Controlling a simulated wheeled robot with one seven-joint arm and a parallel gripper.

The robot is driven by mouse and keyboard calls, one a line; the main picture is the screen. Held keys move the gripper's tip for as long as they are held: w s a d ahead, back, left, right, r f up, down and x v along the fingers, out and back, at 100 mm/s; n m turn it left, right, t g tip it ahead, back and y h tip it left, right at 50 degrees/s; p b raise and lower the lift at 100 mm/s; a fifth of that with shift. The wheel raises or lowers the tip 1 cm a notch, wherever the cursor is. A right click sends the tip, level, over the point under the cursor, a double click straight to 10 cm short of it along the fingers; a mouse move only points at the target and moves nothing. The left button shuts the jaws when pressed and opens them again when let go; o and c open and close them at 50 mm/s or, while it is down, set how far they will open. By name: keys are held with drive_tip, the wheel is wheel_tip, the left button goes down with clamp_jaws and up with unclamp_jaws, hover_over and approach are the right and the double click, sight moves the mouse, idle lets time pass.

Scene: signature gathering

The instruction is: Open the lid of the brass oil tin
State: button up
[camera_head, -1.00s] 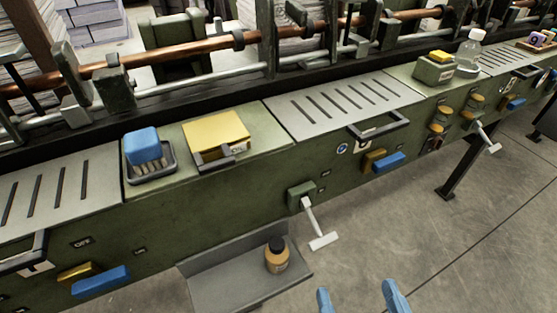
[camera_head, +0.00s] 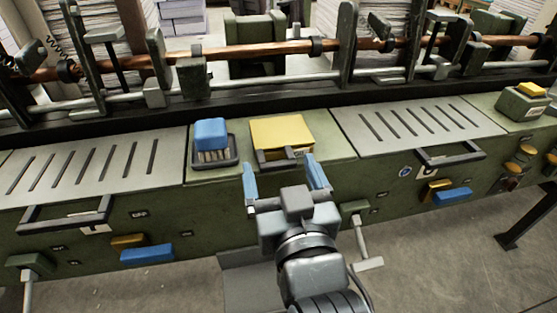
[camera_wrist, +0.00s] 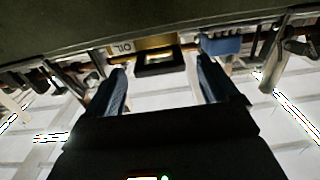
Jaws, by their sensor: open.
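The brass oil tin (camera_head: 283,128) is a yellow box with a dark front handle, on the green machine top. Its lid looks shut. My gripper (camera_head: 284,172) is open and empty, just in front of the tin, with its blue fingertips spread either side of the handle's line. They appear apart from the tin. In the wrist view the picture looks upside down: the tin (camera_wrist: 148,42) shows its OIL lettering and dark handle beyond and between the fingers of my gripper (camera_wrist: 161,75).
A blue-topped brush (camera_head: 211,134) sits in a dark tray (camera_head: 233,160) close left of the tin. Slotted grey plates with bar handles lie either side, the right one (camera_head: 410,128) beside the tin. A copper rod (camera_head: 260,50) runs behind. A white-handled lever (camera_head: 366,262) sticks out below.

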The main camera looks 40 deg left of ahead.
sight(283, 140)
drive_tip(key=shift+x, duration=1.15)
drive_tip(key=c, duration=1.5)
